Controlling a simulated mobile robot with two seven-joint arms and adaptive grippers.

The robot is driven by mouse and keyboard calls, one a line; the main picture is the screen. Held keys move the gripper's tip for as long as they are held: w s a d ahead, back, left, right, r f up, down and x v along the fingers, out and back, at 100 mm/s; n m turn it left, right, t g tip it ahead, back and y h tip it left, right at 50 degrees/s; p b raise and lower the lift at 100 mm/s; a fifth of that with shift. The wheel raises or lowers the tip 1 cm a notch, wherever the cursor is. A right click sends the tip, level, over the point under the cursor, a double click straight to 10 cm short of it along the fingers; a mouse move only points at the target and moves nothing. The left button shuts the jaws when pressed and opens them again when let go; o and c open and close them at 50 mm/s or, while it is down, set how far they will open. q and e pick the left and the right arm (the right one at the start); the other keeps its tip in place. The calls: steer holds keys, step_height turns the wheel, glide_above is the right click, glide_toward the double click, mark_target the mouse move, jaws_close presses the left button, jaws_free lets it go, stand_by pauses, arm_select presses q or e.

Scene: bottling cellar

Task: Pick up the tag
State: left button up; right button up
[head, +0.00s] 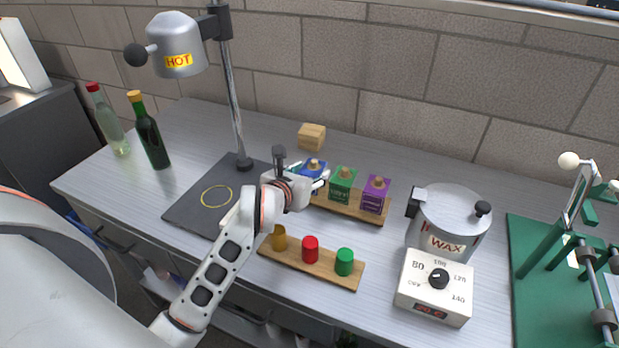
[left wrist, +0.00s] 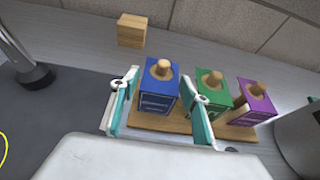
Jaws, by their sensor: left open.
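My right gripper is not in view.
A wooden block (head: 311,137) lies behind the rack. In front is a board (head: 328,274) with amber, red and green pieces. A wax pot (head: 447,222) and heater control (head: 433,288) stand right. A lamp post (head: 232,100) and two bottles (head: 150,138) stand left.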

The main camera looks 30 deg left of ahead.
arm_select(q)
steer(key=c, duration=0.4)
steer(key=shift+r, duration=0.15)
